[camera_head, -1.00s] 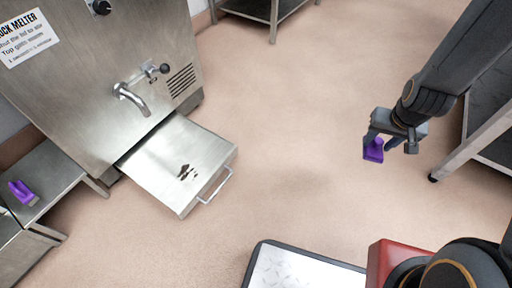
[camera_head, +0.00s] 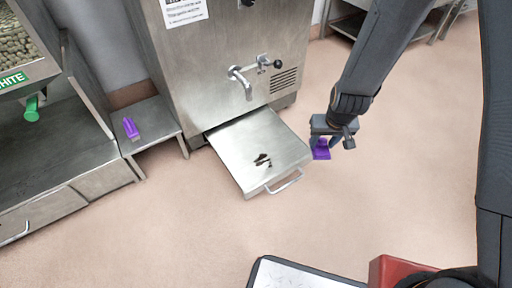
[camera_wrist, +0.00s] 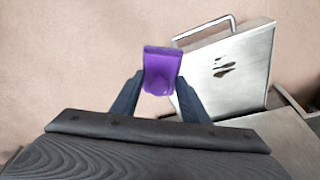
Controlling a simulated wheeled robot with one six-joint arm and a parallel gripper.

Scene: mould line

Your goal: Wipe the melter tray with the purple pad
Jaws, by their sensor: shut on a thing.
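The melter tray (camera_head: 240,142) is a flat steel drawer pulled out at the foot of the steel melter (camera_head: 222,70), with a bar handle (camera_head: 284,182) at its front. Dark brown smears (camera_head: 262,160) lie on its surface. My gripper (camera_head: 326,146) is shut on the purple pad (camera_head: 321,153) and holds it in the air just right of the tray. In the wrist view the purple pad (camera_wrist: 162,72) sits between the fingers, and the tray (camera_wrist: 232,75) with its smears is right of it. The pad appears apart from the tray.
Another purple item (camera_head: 130,128) lies on a low steel shelf (camera_head: 150,118) left of the melter. A tap (camera_head: 242,80) juts out above the tray's rear. A steel counter (camera_head: 60,150) fills the left side. Open floor (camera_head: 200,235) lies in front of the tray.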

